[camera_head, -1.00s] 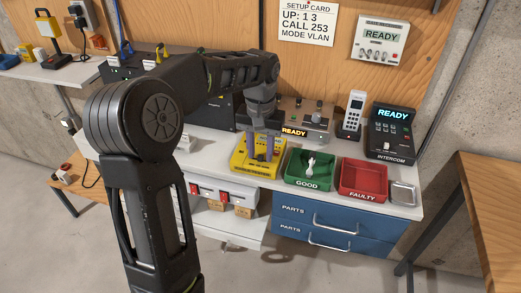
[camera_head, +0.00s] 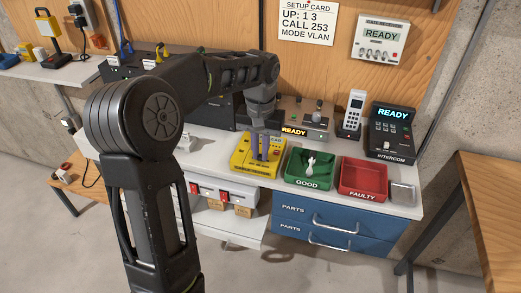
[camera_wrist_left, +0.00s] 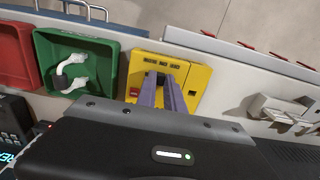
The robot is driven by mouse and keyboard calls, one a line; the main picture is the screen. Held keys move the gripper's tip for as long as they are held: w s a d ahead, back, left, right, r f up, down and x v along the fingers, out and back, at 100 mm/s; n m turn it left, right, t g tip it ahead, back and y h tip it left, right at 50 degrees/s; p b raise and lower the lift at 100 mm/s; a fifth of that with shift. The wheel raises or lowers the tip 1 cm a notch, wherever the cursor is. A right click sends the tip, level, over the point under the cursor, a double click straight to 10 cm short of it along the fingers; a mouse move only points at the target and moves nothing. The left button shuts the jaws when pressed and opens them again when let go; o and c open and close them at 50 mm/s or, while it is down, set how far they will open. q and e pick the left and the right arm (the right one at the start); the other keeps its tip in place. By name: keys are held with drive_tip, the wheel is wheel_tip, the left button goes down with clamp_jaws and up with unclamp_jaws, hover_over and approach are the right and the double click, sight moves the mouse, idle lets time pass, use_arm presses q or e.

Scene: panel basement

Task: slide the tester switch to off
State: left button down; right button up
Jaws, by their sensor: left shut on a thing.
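The yellow tester (camera_head: 248,168) lies on the white bench, left of the green tray. It also shows in the left wrist view (camera_wrist_left: 196,88). My left gripper (camera_head: 260,155) points down over the tester's face. In the left wrist view its two purple-grey fingers (camera_wrist_left: 164,82) are close together, shut on a small dark part of the tester. The fingers hide most of that part, so its position cannot be read. My right gripper is not in view.
Right of the tester stand a green GOOD tray (camera_head: 329,178) with a white piece in it, and a red FAULTY tray (camera_head: 372,190). Behind are a READY box (camera_head: 300,115), a handset (camera_head: 353,112) and an intercom (camera_head: 391,130).

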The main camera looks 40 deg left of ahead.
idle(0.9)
use_arm(q)
drive_tip(key=shift+s+a, duration=0.2)
drive_tip(key=shift+a, duration=0.35)
drive_tip(key=shift+s+a, duration=0.15)
drive_tip(key=shift+a, duration=0.35)
drive_tip(key=c, duration=1.5)
unclamp_jaws()
drive_tip(key=shift+a, duration=0.1)
drive_tip(key=shift+o, duration=0.3)
drive_tip(key=shift+r, duration=0.1)
drive_tip(key=shift+r, duration=0.3)
wheel_tip(320, 180, up, 7)
